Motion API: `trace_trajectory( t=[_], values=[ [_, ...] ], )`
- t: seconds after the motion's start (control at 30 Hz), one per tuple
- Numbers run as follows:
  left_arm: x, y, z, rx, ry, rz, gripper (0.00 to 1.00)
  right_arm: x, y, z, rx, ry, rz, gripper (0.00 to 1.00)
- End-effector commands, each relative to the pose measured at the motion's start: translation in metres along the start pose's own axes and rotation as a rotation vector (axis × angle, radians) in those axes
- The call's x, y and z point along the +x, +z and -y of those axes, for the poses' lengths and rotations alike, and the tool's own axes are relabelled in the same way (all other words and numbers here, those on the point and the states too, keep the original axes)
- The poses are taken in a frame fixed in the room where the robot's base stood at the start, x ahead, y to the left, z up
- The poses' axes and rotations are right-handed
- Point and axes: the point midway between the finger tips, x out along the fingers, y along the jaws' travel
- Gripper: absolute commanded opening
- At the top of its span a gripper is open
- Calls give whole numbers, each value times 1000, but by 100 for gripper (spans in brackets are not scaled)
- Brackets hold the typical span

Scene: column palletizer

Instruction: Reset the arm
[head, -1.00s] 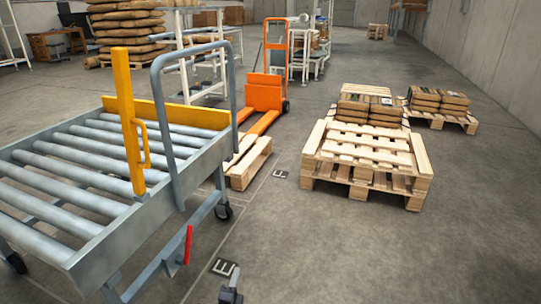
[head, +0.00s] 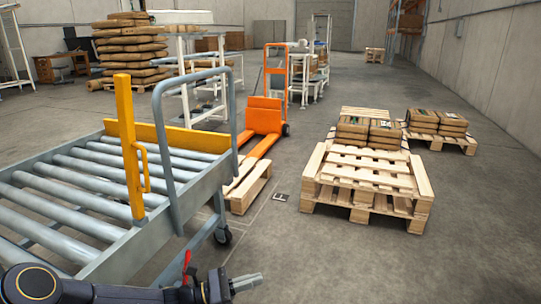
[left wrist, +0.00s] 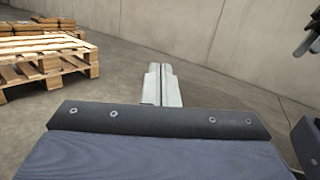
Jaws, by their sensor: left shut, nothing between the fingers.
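My left arm comes in along the bottom left of the head view, and its left gripper (head: 247,284) is above the floor in front of the roller cart. In the left wrist view the gripper's two fingers (left wrist: 161,85) lie side by side, shut and empty, over bare floor. A dark gripper part shows at the upper right edge of the left wrist view; I cannot tell its jaw state. My right gripper is not in the head view.
The roller conveyor cart (head: 90,190) with a yellow post stands at left. Stacked wooden pallets (head: 365,185) stand right of centre, with bagged stacks (head: 437,122) behind. An orange pallet jack (head: 265,115) is at the back. The floor at right is clear.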

Motion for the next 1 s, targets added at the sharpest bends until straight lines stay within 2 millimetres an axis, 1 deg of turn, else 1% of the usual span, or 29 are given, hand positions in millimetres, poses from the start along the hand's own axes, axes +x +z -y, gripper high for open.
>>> trace_trajectory(
  t=[0.03,0.1,0.17,0.2,0.27,0.37,0.5,0.7,0.8,0.9,1.0],
  values=[
    [-2,13,17,104,-56,-72,0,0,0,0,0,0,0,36],
    [-7,24,38,239,-131,-164,0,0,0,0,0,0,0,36],
    [-14,32,56,351,-191,-241,0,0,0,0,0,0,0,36],
    [-20,36,68,426,-230,-293,0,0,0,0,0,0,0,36],
    [-29,43,84,536,-287,-367,0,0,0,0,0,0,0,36],
    [-48,53,110,714,-377,-487,0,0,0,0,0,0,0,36],
    [-78,65,142,954,-491,-650,0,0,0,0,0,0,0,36],
    [-127,79,182,1275,-632,-868,0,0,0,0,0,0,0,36],
    [-150,84,199,1420,-690,-968,0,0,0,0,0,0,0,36],
    [-170,86,212,1535,-736,-1050,0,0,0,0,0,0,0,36],
    [-186,86,222,1628,-769,-1116,0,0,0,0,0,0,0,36]
  ],
)
